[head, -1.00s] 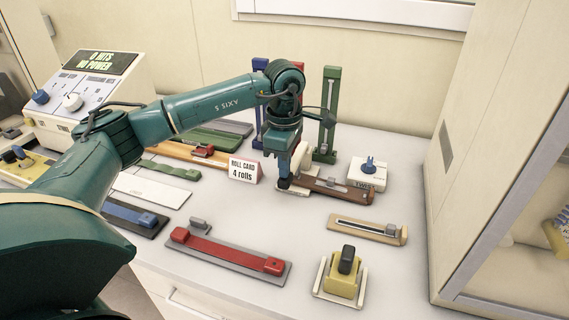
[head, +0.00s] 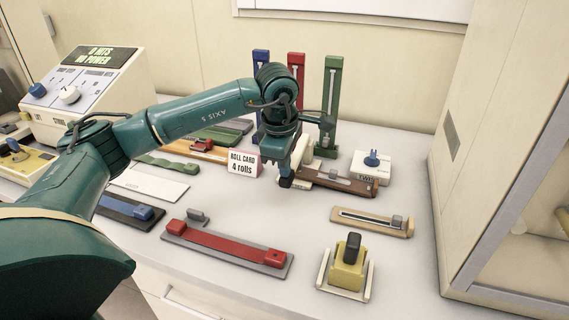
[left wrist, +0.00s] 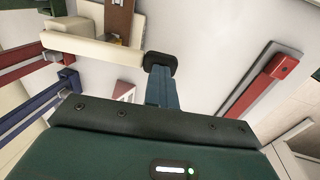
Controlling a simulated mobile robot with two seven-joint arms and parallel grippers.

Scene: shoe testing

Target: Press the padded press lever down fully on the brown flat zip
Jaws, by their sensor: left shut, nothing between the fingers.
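The brown flat zip (head: 342,182) lies on the grey-white bench, with a small grey slider on it. At its left end is a cream press piece (head: 306,154), partly hidden by my left gripper. I cannot tell how far down its lever is. In the left wrist view, a cream bar (left wrist: 90,48) lies across the brown strip (left wrist: 118,18). My left gripper (head: 285,182) points down just left of and in front of the press. Its dark fingertips (left wrist: 160,62) are shut and empty, close to the cream bar's end; touching cannot be told. My right gripper is not in view.
A white block with a blue knob (head: 371,161) stands right of the zip. The roll card (head: 243,163) stands to the left. A red zip (head: 225,243), a tan zip (head: 372,221) and a yellow block (head: 347,274) lie in front. Upright coloured zips (head: 332,105) stand behind.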

